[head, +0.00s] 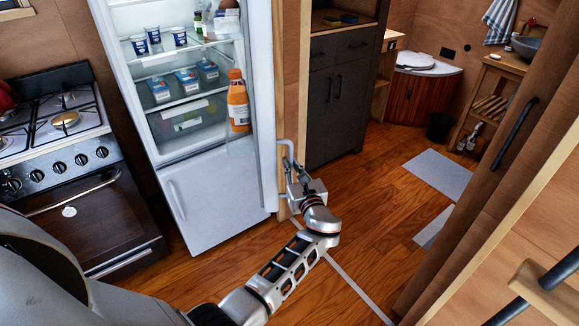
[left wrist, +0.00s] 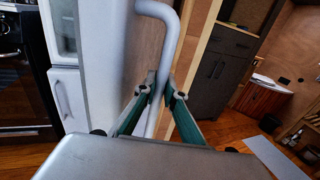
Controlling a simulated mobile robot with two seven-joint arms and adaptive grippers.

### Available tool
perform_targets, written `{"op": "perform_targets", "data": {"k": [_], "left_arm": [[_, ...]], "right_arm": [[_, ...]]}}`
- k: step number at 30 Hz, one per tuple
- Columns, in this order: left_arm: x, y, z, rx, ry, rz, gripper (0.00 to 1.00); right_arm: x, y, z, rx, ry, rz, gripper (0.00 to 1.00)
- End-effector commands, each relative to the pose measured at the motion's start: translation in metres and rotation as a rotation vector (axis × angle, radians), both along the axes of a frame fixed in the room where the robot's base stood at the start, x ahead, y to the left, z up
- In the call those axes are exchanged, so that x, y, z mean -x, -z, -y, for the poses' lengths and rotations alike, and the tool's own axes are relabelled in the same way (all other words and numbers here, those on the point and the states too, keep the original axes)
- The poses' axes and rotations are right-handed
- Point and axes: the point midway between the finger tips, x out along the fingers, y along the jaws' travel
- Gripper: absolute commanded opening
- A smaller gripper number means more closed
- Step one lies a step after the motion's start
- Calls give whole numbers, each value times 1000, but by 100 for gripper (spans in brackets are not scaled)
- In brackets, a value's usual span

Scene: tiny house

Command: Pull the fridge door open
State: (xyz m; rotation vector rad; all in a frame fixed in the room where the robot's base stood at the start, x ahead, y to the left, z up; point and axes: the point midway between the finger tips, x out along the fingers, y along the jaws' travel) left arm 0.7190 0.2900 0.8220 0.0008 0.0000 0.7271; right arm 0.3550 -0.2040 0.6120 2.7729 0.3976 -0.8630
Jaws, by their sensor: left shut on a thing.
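The fridge (head: 215,205) stands with its upper compartment open, and its shelves show. The fridge door (head: 264,110) is swung out to the right and is seen nearly edge-on, with an orange bottle (head: 238,100) in its inner rack. The door's grey bar handle (head: 286,150) is on its outer side. My left gripper (head: 291,180) is shut on the lower part of this handle. In the left wrist view the handle (left wrist: 168,40) runs down between the two fingers (left wrist: 161,92). My right gripper is not in view.
A stove (head: 75,170) stands left of the fridge. A wooden post (head: 292,80) and a dark cabinet (head: 340,95) are close behind the door on the right. The wooden floor (head: 370,210) to the right is mostly clear, with grey mats (head: 438,172).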

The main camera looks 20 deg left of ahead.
Motion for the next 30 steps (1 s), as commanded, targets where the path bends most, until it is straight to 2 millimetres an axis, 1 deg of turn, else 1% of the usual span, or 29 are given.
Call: {"op": "perform_targets", "data": {"k": [11, 12, 13, 14, 22, 25, 28, 30], "left_arm": [[0, 1, 1, 1, 1, -1, 0], [0, 1, 1, 1, 1, -1, 18], [0, 1, 1, 1, 1, -1, 25], [0, 1, 1, 1, 1, -1, 27], [0, 0, 1, 1, 0, -1, 27], [0, -3, 1, 1, 0, 1, 27], [0, -12, 1, 3, -1, 3, 27], [0, -23, 1, 4, -1, 5, 27]], "right_arm": [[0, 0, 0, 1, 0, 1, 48], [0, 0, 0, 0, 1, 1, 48], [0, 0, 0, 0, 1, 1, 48], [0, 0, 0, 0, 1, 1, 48], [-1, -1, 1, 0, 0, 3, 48], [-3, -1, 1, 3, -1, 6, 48], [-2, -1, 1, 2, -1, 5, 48], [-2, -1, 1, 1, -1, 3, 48]]}}
